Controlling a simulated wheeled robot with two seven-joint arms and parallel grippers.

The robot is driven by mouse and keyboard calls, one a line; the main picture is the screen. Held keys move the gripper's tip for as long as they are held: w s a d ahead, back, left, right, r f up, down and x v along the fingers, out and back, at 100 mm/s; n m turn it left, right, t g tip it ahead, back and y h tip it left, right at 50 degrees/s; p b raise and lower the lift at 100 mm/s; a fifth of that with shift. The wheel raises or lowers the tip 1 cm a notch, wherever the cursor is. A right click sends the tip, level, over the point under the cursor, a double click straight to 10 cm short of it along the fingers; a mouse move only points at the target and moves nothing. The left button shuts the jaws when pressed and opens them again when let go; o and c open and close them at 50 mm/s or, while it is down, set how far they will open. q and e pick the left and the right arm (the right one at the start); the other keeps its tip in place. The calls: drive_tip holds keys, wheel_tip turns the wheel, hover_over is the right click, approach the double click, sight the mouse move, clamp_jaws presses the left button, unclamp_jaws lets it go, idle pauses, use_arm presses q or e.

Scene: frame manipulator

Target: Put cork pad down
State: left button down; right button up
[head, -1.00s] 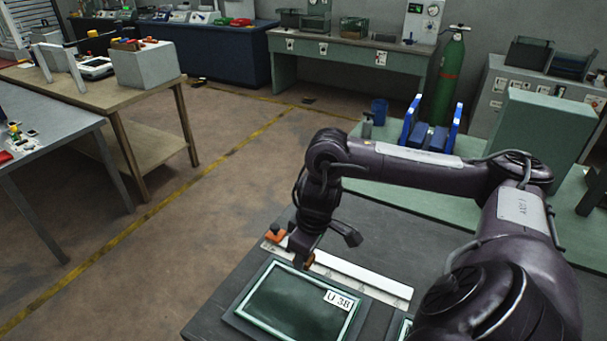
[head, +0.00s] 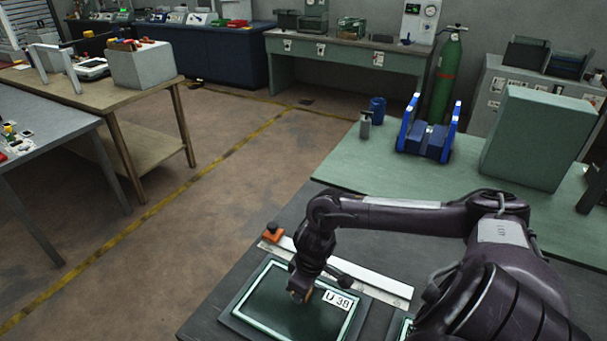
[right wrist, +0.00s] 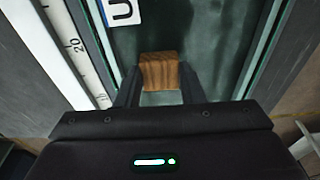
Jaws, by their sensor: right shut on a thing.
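The cork pad (right wrist: 160,72) is a small brown block in the right wrist view, between the two dark fingers of my right gripper (right wrist: 160,90). The gripper is shut on it. In the head view my right gripper (head: 300,297) is low over the dark green panel of a pale-framed tray (head: 247,323) marked with a "U 3B"-like label (head: 337,299). Only a small brown bit of the pad shows there. I cannot tell whether the pad touches the panel. My left gripper is not in view.
A white ruler strip (head: 375,284) lies behind the framed panel, with an orange-and-black piece (head: 271,233) at its left end. A blue stand (head: 428,140), a grey-green box (head: 540,135) and a small canister (head: 366,124) stand on the green bench (head: 370,165) beyond.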

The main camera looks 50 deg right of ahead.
drive_tip(key=shift+f, duration=0.15)
drive_tip(key=o, duration=1)
drive_tip(key=shift+c, duration=0.2)
wheel_tip(320, 180, up, 12)
drive_tip(key=s+b, duration=0.1)
drive_tip(key=shift+s+d, duration=0.25)
drive_tip(key=shift+s, duration=0.1)
